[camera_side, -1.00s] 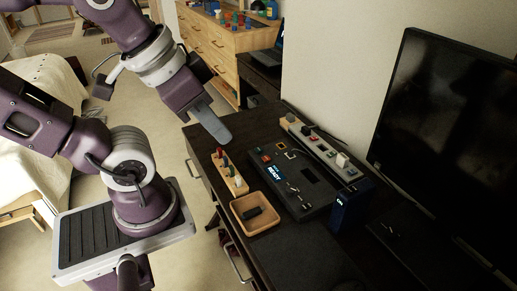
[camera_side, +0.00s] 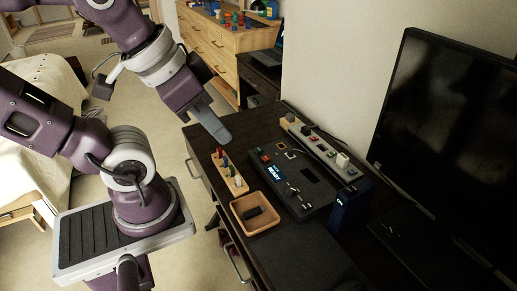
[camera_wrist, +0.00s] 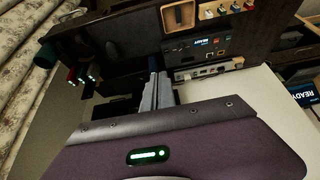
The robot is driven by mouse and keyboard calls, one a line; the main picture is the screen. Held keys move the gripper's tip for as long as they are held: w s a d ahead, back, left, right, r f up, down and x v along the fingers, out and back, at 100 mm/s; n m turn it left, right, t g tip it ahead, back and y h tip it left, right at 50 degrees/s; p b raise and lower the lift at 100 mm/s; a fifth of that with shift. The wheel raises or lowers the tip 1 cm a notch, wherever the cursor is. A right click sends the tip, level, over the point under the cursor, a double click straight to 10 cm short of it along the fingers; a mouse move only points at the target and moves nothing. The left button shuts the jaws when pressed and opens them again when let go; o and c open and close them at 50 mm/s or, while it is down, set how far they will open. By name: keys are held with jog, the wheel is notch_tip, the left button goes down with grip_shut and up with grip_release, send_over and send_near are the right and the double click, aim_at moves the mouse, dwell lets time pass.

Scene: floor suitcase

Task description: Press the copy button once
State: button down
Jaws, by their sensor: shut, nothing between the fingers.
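A dark control panel (camera_side: 322,200) with a lit READY screen (camera_side: 276,172) lies on the dark desk. Small coloured buttons sit near its far left end, a green one (camera_side: 260,150) and a red one (camera_side: 266,158) among them. Their labels are too small to read, so I cannot tell which is the copy button. The panel (camera_wrist: 182,55) and its READY screen (camera_wrist: 201,41) also show in the wrist view. My gripper (camera_side: 222,136) is shut and empty, above the desk's far left part, left of the panel and apart from it. Its fingers (camera_wrist: 155,82) show in the wrist view.
A dark blue box (camera_side: 350,206) and a large monitor (camera_side: 440,120) are at right.

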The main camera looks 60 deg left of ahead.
dwell(0.5)
jog(key=m+t+y, duration=0.1)
jog(key=m+t, duration=0.3)
jog(key=m, duration=0.4)
send_over(256, 150)
notch_tip(256, 150, down, 23)
jog(key=shift+r, duration=0.1)
jog(key=shift+f, duration=4.4)
jog(key=shift+f, duration=0.15)
